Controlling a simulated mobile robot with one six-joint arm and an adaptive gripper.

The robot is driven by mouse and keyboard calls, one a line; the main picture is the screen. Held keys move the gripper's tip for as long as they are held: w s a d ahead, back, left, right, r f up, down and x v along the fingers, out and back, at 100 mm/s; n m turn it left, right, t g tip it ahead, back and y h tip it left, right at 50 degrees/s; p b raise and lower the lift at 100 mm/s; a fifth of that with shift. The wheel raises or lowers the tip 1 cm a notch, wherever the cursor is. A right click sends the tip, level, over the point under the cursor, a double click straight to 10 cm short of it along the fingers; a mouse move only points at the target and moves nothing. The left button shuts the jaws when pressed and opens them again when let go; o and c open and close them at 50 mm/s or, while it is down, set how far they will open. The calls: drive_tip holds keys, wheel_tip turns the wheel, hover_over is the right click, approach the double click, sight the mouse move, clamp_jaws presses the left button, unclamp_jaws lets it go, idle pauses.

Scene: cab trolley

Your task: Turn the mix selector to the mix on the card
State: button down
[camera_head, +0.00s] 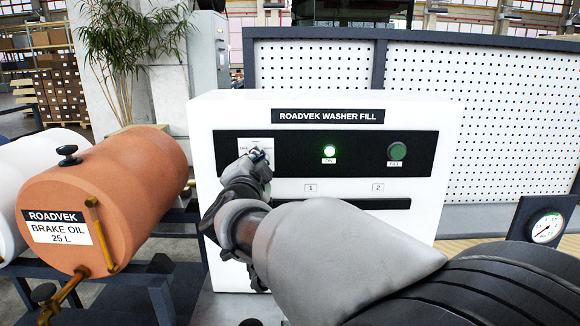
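The white washer fill machine (445,125) stands ahead with a black control panel (290,140). A small white selector plate (243,143) is at the panel's left end, with lettering too small to read fully. My gripper (257,155) is right in front of this plate and covers most of the selector knob. I cannot tell whether the fingers touch the knob, how far apart they are, or where the knob points. I cannot make out a card showing a mix.
An orange brake oil drum (135,185) on a dark rack stands close at left. A pressure gauge (546,228) is at far right.

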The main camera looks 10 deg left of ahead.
drive_tip(key=shift+m, duration=0.6)
drive_tip(key=c, duration=1.7)
unclamp_jaws()
drive_tip(key=v, duration=1.2)
